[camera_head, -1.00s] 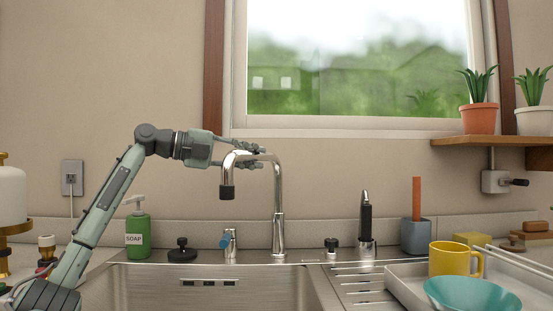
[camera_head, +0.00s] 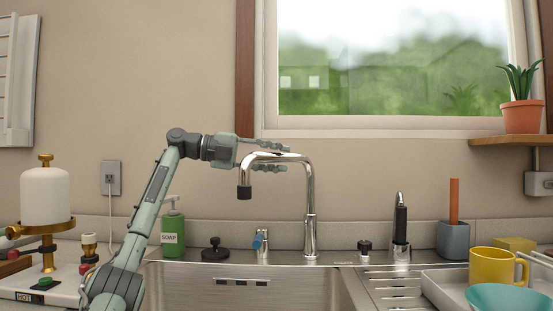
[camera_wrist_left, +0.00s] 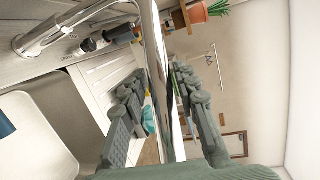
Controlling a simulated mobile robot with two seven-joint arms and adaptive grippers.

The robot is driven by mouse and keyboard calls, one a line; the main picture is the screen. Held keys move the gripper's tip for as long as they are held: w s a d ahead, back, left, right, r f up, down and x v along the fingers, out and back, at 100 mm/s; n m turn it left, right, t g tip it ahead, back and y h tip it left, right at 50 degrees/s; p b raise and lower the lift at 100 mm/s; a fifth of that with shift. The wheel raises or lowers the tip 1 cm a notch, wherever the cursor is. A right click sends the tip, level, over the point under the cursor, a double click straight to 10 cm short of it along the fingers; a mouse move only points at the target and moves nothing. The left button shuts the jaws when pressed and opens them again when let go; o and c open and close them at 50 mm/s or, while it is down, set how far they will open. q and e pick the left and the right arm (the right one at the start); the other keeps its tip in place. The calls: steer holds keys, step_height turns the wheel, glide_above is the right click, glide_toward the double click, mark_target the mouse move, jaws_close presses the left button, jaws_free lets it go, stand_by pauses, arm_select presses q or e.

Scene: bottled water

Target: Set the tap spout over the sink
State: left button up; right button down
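The chrome tap spout (camera_head: 311,205) rises behind the sink and bends left at the top. Its dark outlet (camera_head: 244,192) points down, in line with the sink basin (camera_head: 300,292) in the head view. My left gripper (camera_head: 287,158) is at the top bend, with one finger above the pipe and one showing below it. In the left wrist view, the spout pipe (camera_wrist_left: 157,70) runs between the two spread fingers of my left gripper (camera_wrist_left: 160,95). The left finger there stands apart from the pipe; contact at the other is unclear. My right gripper is not in view.
A yellow mug (camera_head: 492,267) and teal bowl (camera_head: 510,298) are at the right. A white tank (camera_head: 46,196) stands at the left.

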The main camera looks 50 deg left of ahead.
arm_select(q)
steer(key=shift+o, duration=0.8)
steer(key=v, duration=1.2)
